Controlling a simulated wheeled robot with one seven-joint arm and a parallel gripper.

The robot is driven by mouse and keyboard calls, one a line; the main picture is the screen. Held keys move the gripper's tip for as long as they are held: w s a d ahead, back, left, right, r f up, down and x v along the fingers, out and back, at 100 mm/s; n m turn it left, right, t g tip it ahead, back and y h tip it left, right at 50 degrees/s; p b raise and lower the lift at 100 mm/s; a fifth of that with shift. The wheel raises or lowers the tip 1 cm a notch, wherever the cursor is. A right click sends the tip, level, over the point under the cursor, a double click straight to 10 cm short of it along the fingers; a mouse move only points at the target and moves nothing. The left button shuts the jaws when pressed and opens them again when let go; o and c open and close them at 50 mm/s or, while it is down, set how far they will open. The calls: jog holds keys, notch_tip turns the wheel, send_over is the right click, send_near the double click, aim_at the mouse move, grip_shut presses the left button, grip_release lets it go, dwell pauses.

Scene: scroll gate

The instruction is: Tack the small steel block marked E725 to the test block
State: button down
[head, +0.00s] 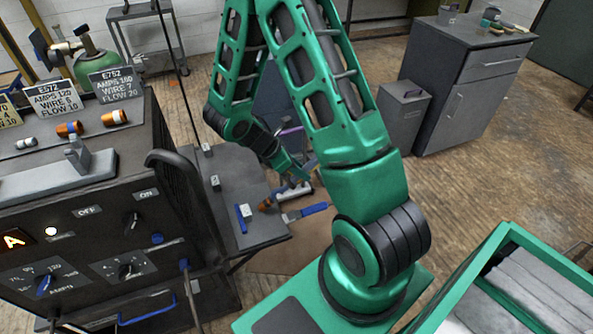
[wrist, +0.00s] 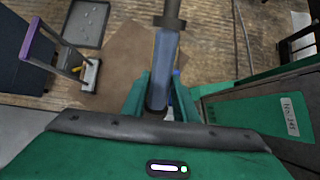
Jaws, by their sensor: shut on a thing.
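My gripper (head: 293,174) is low beside the dark side shelf (head: 262,231) in the head view. In the wrist view its green fingers (wrist: 160,88) are shut on a blue-grey handled tool (wrist: 165,62) with a dark round end. What the tool is, I cannot tell for sure. Small grey pieces with pale labels (head: 215,182) stand on the shelf; their writing is too small to read, so I cannot tell which is E725 or which is the test block. A blue piece (head: 240,219) stands near the shelf's front.
The welding machine (head: 110,240) at left has knobs, a lit lamp and a display reading A. Cards on top include E672 and E752 (head: 112,82), beside orange nozzles (head: 114,118). A blue-handled tool (head: 306,212) lies at the shelf edge. A green bin (head: 500,243) stands at right.

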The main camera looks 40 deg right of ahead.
jog(key=shift+w+a+f, duration=0.15)
jog(key=shift+a+f, duration=0.2)
jog(key=shift+a, duration=0.2)
dwell(0.8)
jog(key=shift+d, duration=0.1)
dwell(0.5)
jog(key=shift+s+d+r, duration=0.35)
jog(key=shift+d+r, duration=0.65)
jog(key=shift+d, duration=0.25)
jog(key=shift+s+d+r, duration=0.4)
jog(key=shift+d+r, duration=0.55)
jog(key=shift+d, duration=0.35)
jog(key=shift+s+d+r, duration=0.35)
jog(key=shift+d+r, duration=0.65)
jog(key=shift+d, duration=0.25)
jog(key=shift+a, duration=0.1)
